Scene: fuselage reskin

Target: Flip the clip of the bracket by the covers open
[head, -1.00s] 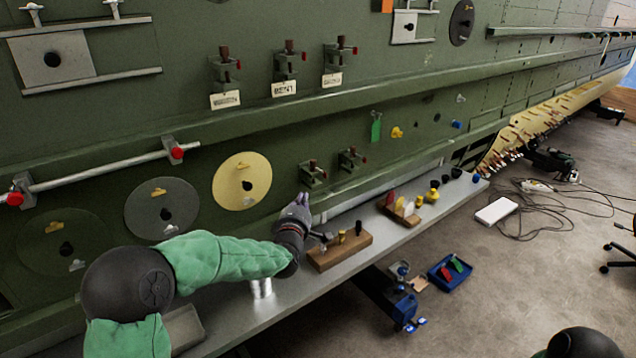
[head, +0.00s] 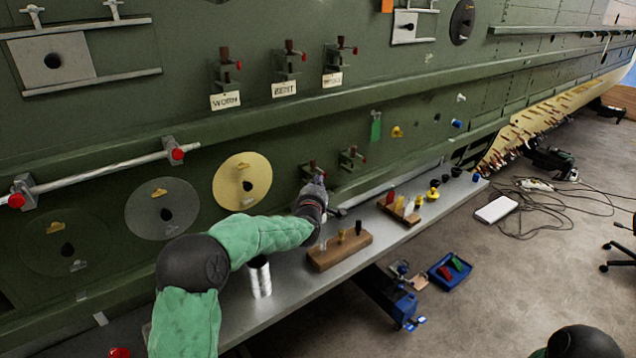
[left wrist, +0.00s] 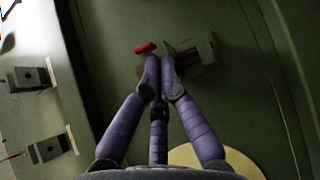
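The bracket by the covers (head: 311,168) is a small dark clamp with a red tip on the green skin, right of the yellow round cover (head: 242,181). My left gripper (head: 319,183) is just in front of it and hides its lower part. In the left wrist view, the purple fingers (left wrist: 161,78) have their tips together beside the bracket body (left wrist: 192,54) and its red tip (left wrist: 145,47). The tips look shut, with nothing visible between them. I cannot tell whether they touch the clip. My right gripper is not in view.
A second similar bracket (head: 351,158) is to the right. Three tagged brackets (head: 285,64) are above. Below runs a metal shelf (head: 290,290) with a wooden block (head: 340,250) and a silver can (head: 260,277). A grey round cover (head: 162,208) is further left.

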